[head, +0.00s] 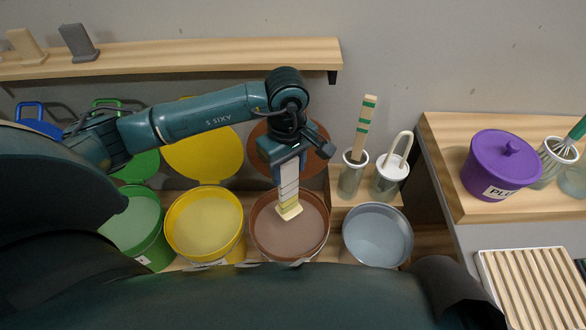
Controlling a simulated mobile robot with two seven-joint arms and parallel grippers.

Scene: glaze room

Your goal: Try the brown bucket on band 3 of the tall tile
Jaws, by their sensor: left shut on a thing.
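My left gripper (287,157) is shut on the tall tile (289,188), which hangs upright below it. The tile is pale grey-white with thin dark lines across it, and its lower end is cream-yellow. The brown bucket (255,232) stands open, full of brownish-mauve glaze, with its round brown lid (262,150) raised behind, partly hidden by my arm. The tile's lower end shows over the middle of the bucket's glaze; I cannot tell whether it touches the surface. My right gripper is not in view.
Open yellow (239,246) and green (150,250) buckets stand left of the brown one. A grey bowl (408,238) of bluish liquid is on the right, with two tool jars behind. A purple lidded pot (500,165) and a slatted rack (535,285) are farther right. A wall shelf (200,53) runs above.

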